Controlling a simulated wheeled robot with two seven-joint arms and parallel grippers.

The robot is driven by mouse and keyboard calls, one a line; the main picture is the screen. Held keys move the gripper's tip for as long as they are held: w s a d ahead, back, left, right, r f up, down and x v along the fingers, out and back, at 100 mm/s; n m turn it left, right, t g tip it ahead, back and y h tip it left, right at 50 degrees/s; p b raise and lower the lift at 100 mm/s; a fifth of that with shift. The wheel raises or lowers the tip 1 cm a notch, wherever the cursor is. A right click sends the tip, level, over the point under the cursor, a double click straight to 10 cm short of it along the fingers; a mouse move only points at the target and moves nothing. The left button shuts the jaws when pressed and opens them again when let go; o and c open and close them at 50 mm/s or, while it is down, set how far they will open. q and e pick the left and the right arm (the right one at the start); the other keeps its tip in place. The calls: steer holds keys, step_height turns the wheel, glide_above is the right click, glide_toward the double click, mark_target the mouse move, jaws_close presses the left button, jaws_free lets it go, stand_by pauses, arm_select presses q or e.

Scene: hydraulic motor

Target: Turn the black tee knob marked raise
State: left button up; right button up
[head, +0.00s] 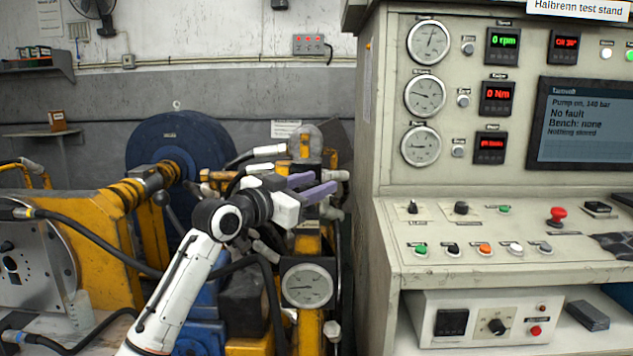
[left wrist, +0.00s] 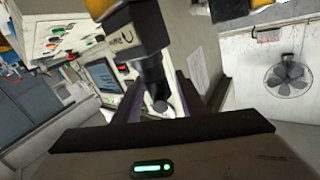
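My left gripper (head: 319,186) reaches in over the yellow valve stand (head: 307,243), its two purple-grey fingers apart with a gap between them. The left wrist view shows the same fingers (left wrist: 162,98) spread. A dark cylindrical part with a pale rounded end (left wrist: 152,76) hangs from a yellow block (left wrist: 128,35) and appears between or just beyond the fingers; contact cannot be told. I cannot make out a tee shape or the word raise on it. Small black knobs (head: 461,208) also show on the console, their labels too small to read. My right gripper is out of view.
The beige console (head: 455,265) with gauges and screen stands close on the right. A round pressure gauge (head: 307,285) sits below my left gripper. Hoses, yellow frames and a blue round housing (head: 178,140) crowd the left. A wall fan (left wrist: 286,76) is far off.

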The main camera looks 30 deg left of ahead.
arm_select(q)
steer(key=shift+w, duration=0.4)
steer(key=c, duration=0.9)
steer(key=shift+f, duration=0.1)
